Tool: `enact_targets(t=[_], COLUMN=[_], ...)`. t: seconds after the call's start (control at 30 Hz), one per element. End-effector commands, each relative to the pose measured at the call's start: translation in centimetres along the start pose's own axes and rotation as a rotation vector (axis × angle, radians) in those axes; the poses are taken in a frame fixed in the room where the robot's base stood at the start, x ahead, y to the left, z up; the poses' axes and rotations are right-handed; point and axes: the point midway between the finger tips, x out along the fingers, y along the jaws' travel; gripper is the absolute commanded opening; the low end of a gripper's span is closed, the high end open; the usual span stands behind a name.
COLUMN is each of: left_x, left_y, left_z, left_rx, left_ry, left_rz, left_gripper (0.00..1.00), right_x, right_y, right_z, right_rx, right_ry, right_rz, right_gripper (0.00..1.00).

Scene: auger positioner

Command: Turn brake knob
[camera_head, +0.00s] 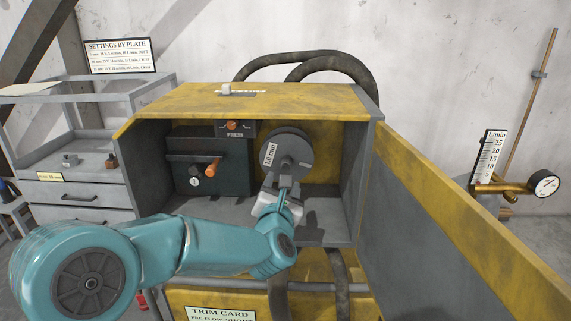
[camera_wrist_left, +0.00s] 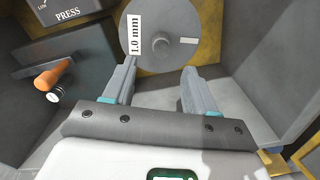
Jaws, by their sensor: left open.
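A grey wire spool (camera_head: 298,144) labelled 1.0 mm hangs in the open yellow cabinet; it also shows in the left wrist view (camera_wrist_left: 183,22). A small round grey knob (camera_wrist_left: 161,45) sits at the spool's centre, probably the brake knob. In the head view the knob is small and close to my gripper. My left gripper (camera_head: 284,182) is just below and in front of the knob. In the left wrist view its two fingers (camera_wrist_left: 160,76) are apart with nothing between them, and the knob lies beyond the gap. My right gripper is not in view.
A dark green feeder box (camera_head: 225,152) with an orange handle (camera_head: 213,167) stands left of the spool, under a PRESS panel (camera_head: 235,130). The cabinet's side walls bound the space. The open yellow door (camera_head: 450,210) extends at right. A gauge (camera_head: 544,184) is on the wall.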

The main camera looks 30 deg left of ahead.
Motion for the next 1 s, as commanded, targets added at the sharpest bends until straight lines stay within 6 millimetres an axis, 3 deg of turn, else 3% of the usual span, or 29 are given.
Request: enact_targets(t=[0.2,0.4,0.6,0.83,0.87,1.0], left_x=[5.2,8.6,9.9,10.1,10.1,10.0], left_y=[0.2,0.1,0.0,-0.1,-0.1,-0.1], left_z=[0.2,0.1,0.0,0.0,0.0,0.0], left_rx=[0.002,0.003,0.003,0.003,0.003,0.003], left_ry=[0.001,0.000,0.000,0.000,0.000,0.000], left_rz=[-0.001,-0.001,-0.001,0.000,0.000,0.000], left_gripper=[0.57,0.57,0.57,0.57,0.50,0.04], right_x=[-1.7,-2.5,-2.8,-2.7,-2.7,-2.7], right_y=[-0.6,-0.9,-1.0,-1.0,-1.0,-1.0], right_z=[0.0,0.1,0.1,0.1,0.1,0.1], right_rx=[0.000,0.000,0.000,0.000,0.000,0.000], right_ry=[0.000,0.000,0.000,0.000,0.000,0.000], right_rz=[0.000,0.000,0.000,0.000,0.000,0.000], right_gripper=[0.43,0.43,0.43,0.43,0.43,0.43])
